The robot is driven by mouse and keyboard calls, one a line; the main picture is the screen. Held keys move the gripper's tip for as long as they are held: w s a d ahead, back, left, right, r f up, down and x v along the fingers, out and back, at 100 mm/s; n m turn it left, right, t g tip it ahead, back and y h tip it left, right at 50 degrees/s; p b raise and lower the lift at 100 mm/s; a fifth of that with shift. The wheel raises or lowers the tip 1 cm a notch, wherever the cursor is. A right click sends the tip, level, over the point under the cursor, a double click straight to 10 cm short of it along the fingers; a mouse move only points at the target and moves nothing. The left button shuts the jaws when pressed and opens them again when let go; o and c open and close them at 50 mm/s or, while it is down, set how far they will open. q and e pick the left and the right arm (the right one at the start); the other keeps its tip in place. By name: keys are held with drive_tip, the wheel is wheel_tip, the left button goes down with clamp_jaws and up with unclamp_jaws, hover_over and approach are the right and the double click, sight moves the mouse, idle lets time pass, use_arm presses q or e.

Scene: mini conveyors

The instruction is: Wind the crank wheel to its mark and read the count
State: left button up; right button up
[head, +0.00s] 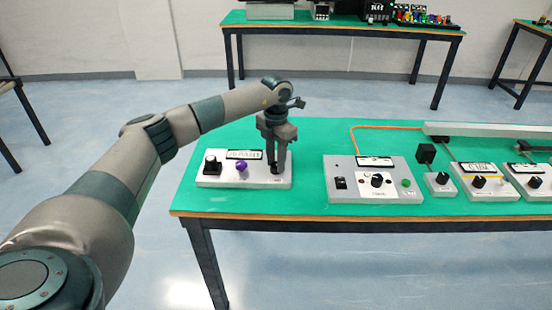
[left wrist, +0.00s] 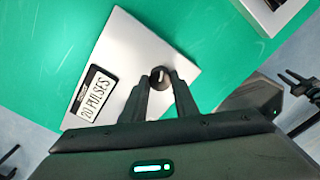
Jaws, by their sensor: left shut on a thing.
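A light grey box (head: 215,181) sits at the left end of the green table, with a black knob (head: 211,165), a purple knob (head: 241,166) and a label plate (head: 244,154) on top. In the left wrist view the plate (left wrist: 98,93) reads "20 PULSES". My left gripper (head: 276,170) points down over the right part of this box. It is shut on a small dark round knob (left wrist: 158,77) that shows between its fingertips in the left wrist view. The fingers hide most of this knob, and I cannot make out a wheel or a mark.
A larger grey box (head: 345,196) with a dial and green button stands to the right, with an orange cable (head: 352,137) behind it. Smaller knob boxes (head: 440,190) and a long rail (head: 480,130) fill the right side. Bare green table lies between the two left boxes.

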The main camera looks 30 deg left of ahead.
use_arm(q)
drive_tip(key=shift+r+n, duration=0.15)
drive_tip(key=shift+n, duration=0.85)
drive_tip(key=shift+n+p, duration=0.55)
drive_tip(key=shift+n, duration=0.35)
drive_tip(key=n+p, duration=0.1)
drive_tip(key=n, duration=0.3)
drive_tip(key=shift+n+p, duration=1.05)
drive_tip(key=shift+n, duration=1.45)
use_arm(e)
drive_tip(key=shift+w+a+r+t+y, duration=0.15)
drive_tip(key=shift+w+a+r+t, duration=0.05)
drive_tip(key=shift+w+a+t, duration=0.35)
drive_tip(key=shift+w+a+r+t+y, duration=0.25)
drive_tip(key=shift+w+a+t, duration=0.25)
drive_tip(key=shift+a, duration=0.15)
drive_tip(key=shift+w+a+r+t+y, duration=0.1)
drive_tip(key=shift+w+a+r+t, duration=0.1)
drive_tip(key=shift+w+a+t, duration=0.35)
drive_tip(key=shift+a, duration=0.1)
use_arm(q)
drive_tip(key=o, duration=1.1)
drive_tip(key=shift+c, duration=0.2)
